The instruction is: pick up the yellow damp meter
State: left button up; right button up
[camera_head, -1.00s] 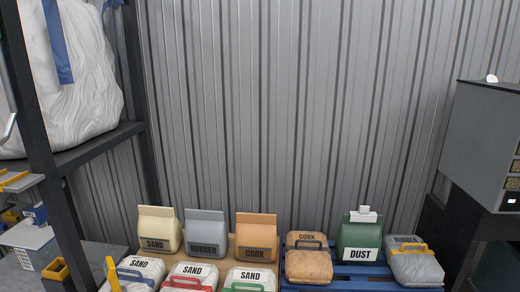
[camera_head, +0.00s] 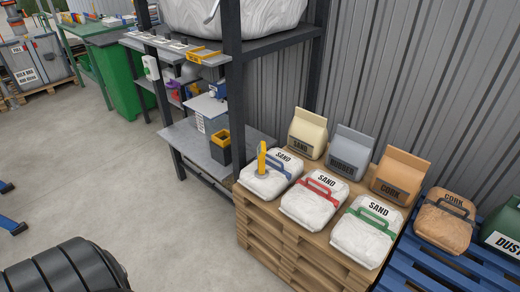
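A slim upright yellow thing (camera_head: 262,158), which looks like the damp meter, stands on the left white sand bag (camera_head: 283,162) with a blue handle. Its base rests on the bag's near left part, beside the handle. The bag lies at the left end of a stack of wooden pallets (camera_head: 262,233). Neither of my grippers is in view.
White sand bags with red (camera_head: 314,202) and green (camera_head: 365,232) handles lie to its right. Upright sand, rubber and cork bags stand behind. A dark shelf rack (camera_head: 234,85) stands left. A black ribbed object (camera_head: 65,270) fills the bottom left. Floor between is clear.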

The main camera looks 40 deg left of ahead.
aim_at(261, 173)
jog(key=j+u, duration=0.15)
jog(key=j, duration=0.9)
jog(key=i+j+u, duration=0.15)
jog(key=j, duration=0.85)
